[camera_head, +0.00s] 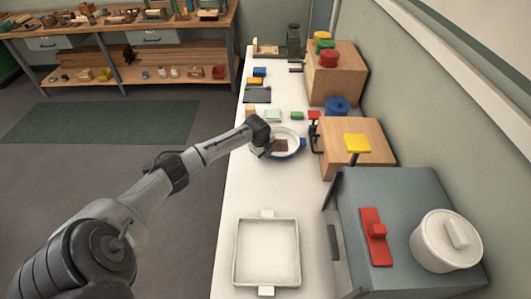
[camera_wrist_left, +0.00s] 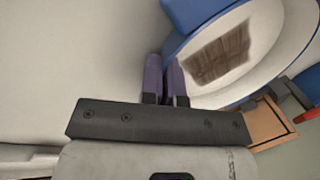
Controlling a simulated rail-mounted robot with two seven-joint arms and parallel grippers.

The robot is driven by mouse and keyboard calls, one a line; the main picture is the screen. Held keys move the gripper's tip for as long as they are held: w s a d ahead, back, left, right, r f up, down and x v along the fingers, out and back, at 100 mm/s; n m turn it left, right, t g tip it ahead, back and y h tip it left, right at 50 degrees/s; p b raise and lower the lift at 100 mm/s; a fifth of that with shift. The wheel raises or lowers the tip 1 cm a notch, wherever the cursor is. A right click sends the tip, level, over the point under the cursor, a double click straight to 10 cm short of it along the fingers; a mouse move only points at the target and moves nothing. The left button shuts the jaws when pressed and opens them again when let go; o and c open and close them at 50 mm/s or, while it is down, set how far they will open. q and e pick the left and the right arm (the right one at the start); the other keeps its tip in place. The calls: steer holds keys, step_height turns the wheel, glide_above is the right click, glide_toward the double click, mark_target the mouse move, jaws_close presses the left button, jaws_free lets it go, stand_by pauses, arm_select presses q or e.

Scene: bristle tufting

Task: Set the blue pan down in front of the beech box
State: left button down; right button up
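The blue pan (camera_head: 296,152) has a white inside and holds a brown, bristly block (camera_head: 281,145). It is in front of the nearer pale wooden box (camera_head: 345,164), which looks like the beech box. My left gripper (camera_head: 268,146) is at the pan's left side. In the left wrist view, the fingers (camera_wrist_left: 165,80) stand close together with the pan's blue rim (camera_wrist_left: 168,47) between them, one finger inside the pan. I cannot tell whether the pan touches the white bench. My right gripper is not in view.
The bench (camera_head: 258,190) is clear between the pan and a white tray (camera_head: 240,252). A yellow block (camera_head: 357,143) lies on the nearer box. A black clamp-like fitting (camera_head: 315,136) and a blue round pot (camera_head: 337,105) are close behind the pan. A grey cabinet (camera_head: 400,188) stands at right.

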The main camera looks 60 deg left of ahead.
arm_select(q)
steer(key=shift+w+a+r, duration=0.1)
steer(key=shift+r, duration=0.05)
steer(key=c, duration=1.8)
jaws_free()
steer(key=shift+f, duration=0.2)
steer(key=o, duration=0.5)
steer(key=shift+c, duration=0.2)
steer(key=p+v, duration=0.3)
steer(key=v, duration=0.9)
steer(key=shift+r, duration=0.15)
